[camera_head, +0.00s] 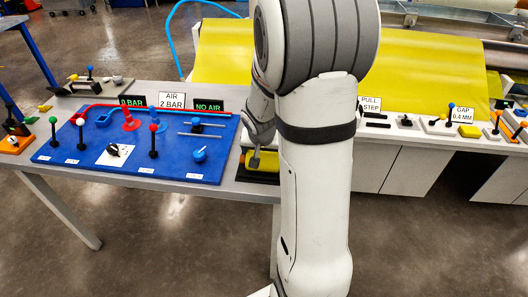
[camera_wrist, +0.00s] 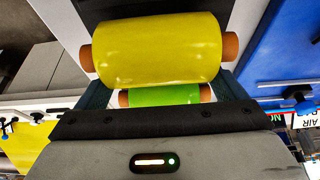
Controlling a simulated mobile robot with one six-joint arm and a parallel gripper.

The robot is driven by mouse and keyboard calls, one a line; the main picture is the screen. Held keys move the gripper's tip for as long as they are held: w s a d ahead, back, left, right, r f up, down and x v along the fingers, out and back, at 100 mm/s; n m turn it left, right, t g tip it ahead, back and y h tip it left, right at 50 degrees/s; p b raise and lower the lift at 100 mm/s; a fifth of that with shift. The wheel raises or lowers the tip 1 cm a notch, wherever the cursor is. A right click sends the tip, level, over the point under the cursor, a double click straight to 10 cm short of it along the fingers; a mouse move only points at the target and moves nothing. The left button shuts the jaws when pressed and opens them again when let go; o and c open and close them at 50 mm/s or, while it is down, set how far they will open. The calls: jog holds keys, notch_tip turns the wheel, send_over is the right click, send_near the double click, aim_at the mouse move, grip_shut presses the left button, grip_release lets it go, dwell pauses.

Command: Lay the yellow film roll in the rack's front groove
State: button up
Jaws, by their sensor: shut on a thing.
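The yellow film roll (camera_wrist: 160,50) fills the upper middle of the wrist view, with orange-brown core ends sticking out at both sides. My gripper (camera_wrist: 158,76) is shut on it, with a dark finger near each end. In the head view a yellow piece, seemingly this roll (camera_head: 264,160), shows beside my arm, above a dark base. My arm hides much of that spot, and my gripper's fingers are hard to make out there. A green roll (camera_wrist: 165,96) with similar ends shows below the yellow one in the wrist view. I cannot make out the rack's front groove.
A blue panel (camera_head: 75,152) with levers and knobs lies on the table to the left. Signs (camera_head: 172,100) stand along its back edge. A wide yellow sheet (camera_head: 430,65) spans the machine behind. Small controls (camera_head: 468,131) stand at the right. Floor is open in front.

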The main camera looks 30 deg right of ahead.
jog(key=shift+r, duration=0.1)
jog(key=shift+f+b, duration=0.45)
jog(key=shift+b, duration=0.05)
jog(key=shift+f, duration=0.15)
jog(key=o, duration=0.9)
